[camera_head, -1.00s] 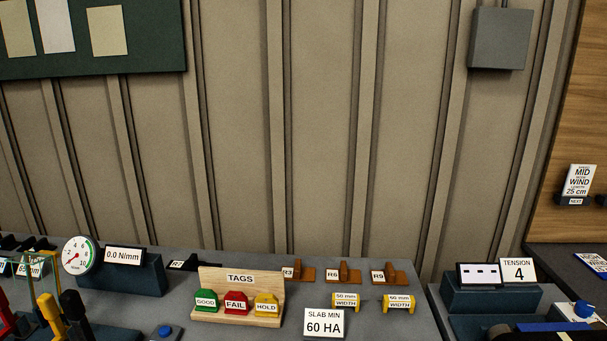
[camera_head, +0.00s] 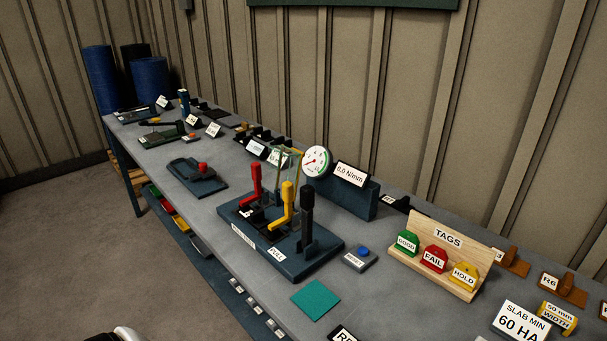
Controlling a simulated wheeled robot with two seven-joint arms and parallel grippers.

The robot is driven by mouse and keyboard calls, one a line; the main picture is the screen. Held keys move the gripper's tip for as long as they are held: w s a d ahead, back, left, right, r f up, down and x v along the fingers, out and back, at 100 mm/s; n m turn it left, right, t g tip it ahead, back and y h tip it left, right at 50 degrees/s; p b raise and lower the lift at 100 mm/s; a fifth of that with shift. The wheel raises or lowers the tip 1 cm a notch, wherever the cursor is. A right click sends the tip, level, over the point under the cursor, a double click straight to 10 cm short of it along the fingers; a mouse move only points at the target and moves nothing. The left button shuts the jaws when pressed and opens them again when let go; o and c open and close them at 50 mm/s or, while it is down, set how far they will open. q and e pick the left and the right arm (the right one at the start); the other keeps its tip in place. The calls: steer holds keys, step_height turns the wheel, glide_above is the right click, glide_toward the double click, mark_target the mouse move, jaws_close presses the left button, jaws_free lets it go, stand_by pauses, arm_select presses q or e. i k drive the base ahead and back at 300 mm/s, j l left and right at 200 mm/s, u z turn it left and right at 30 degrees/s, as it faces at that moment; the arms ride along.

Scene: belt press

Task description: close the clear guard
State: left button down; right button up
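The clear guard (camera_head: 290,166) is a see-through panel with thin greenish edges. It stands roughly upright behind the levers of a dark blue pull fixture (camera_head: 303,262) on the bench. A red lever (camera_head: 256,186), a yellow lever (camera_head: 287,206) and a black lever (camera_head: 307,213) stand on this fixture and partly hide the guard. The guard's hinge is too small to make out. Neither of my grippers is in view; only a white and black piece, probably part of my own arm, shows at the bottom left edge.
A round gauge (camera_head: 315,161) and a 0.0 N/mm display (camera_head: 350,174) stand behind the fixture. A blue button box (camera_head: 360,257), a teal square (camera_head: 316,299) and a wooden tag rack (camera_head: 447,258) lie to the right. A smaller fixture (camera_head: 198,176) sits left, with bare bench between.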

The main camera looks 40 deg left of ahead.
mark_target(298, 154)
steer(key=u, duration=1.55)
